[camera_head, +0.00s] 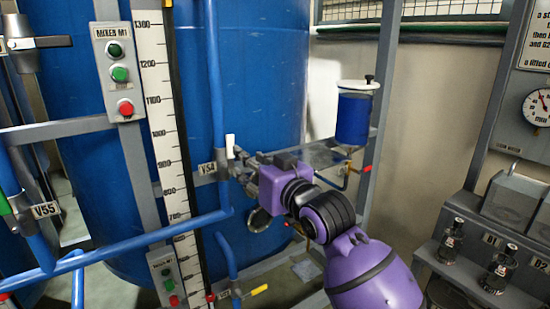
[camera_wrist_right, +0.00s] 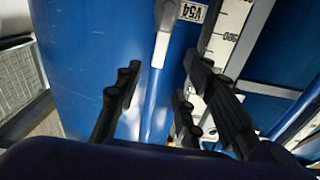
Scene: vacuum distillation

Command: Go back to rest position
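My right gripper (camera_head: 243,168) reaches in from the lower right on a purple arm and is close to the V54 valve at the large blue tank. In the right wrist view, the gripper (camera_wrist_right: 160,92) is open, its dark fingers spread apart. The white handle of V54 (camera_head: 230,146) stands upright just beyond the fingers; it also shows in the right wrist view (camera_wrist_right: 162,42), in line with the gap. The fingers appear not to grip it. The V54 label (camera_head: 207,168) is left of the handle. My left gripper is not in view.
A vertical scale (camera_head: 158,100) and the Mixer M1 button panel (camera_head: 118,72) stand left of the gripper. Blue pipes (camera_head: 120,250) cross at lower left. A blue container (camera_head: 353,118) hangs right of the gripper. A grey shelf with dark valves (camera_head: 498,268) is at right.

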